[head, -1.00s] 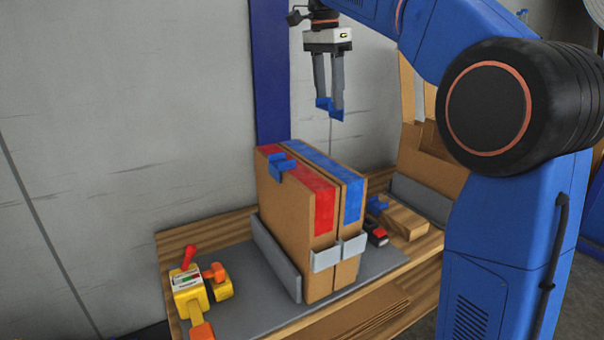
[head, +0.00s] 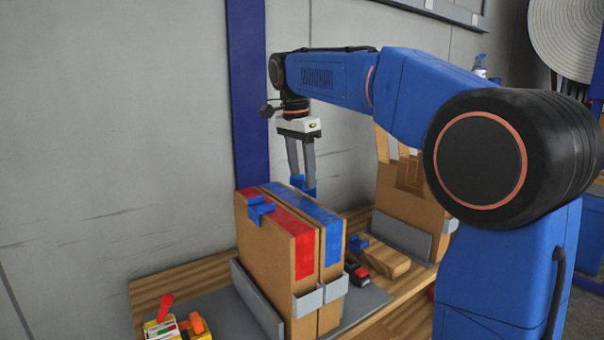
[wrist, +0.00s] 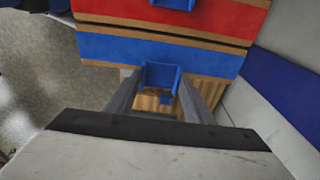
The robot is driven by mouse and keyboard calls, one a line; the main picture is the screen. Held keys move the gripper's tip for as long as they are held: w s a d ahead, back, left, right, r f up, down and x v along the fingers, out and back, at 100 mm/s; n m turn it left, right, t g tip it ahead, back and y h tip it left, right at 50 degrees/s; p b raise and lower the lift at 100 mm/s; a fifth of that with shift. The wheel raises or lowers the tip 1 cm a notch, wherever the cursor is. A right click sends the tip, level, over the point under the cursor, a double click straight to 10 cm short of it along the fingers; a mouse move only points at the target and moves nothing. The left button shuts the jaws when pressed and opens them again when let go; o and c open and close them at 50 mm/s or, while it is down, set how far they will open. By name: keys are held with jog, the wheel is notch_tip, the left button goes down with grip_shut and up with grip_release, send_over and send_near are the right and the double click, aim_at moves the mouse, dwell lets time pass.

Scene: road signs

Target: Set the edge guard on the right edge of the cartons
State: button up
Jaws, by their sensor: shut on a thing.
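Two brown cartons stand upright side by side, the left one (head: 283,255) with red tape on top, the right one (head: 332,240) with blue tape. My gripper (head: 303,188) is shut on a blue edge guard (wrist: 161,76), pointing down behind and right of the blue-taped carton. In the wrist view the held guard lies at the edge of the blue tape; I cannot tell whether it touches. Another blue guard (head: 260,209) sits on the left edge of the red-taped carton. The carton partly hides my fingertips in the head view.
A yellow tool with a red handle (head: 166,307) is at front left. Right of the cartons lie a dark red-tipped tool (head: 358,273) and a blue piece (head: 358,243) by a wood block.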

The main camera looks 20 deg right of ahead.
aim_at(298, 186)
jog(key=shift+f, duration=0.6)
jog(key=o, duration=1)
jog(key=r, duration=0.4)
jog(key=a+r, duration=0.1)
jog(key=r, duration=0.8)
jog(key=shift+s+a, duration=0.2)
jog(key=shift+s, duration=0.1)
